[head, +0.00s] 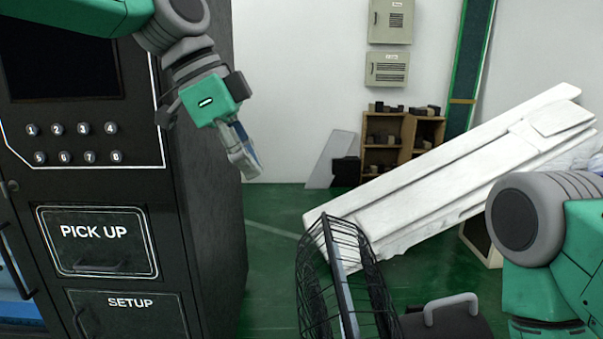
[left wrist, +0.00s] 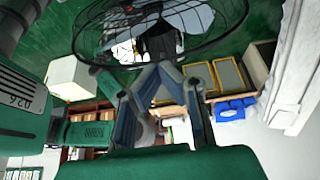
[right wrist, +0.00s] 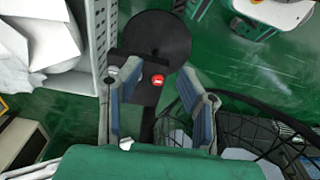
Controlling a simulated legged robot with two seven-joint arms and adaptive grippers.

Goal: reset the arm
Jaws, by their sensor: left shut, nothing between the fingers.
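My left gripper (head: 245,163) hangs in the air beside the black vending machine (head: 209,175) in the head view, pointing down and to the right. It is shut and empty; its fingers also show in the left wrist view (left wrist: 156,72). The machine front has numbered buttons (head: 84,128), a PICK UP door (head: 97,242) and a SETUP panel (head: 130,315). My right arm (head: 545,235) shows at the right edge of the head view, its gripper out of that view. In the right wrist view my right gripper (right wrist: 157,72) has its fingers apart with nothing held between them.
A black wire-caged fan (head: 340,275) stands in front; its round base (right wrist: 160,35) shows in the right wrist view. A long white panel (head: 450,175) lies tilted behind. A wooden shelf (head: 400,140) stands by the back wall. Green floor is open between machine and fan.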

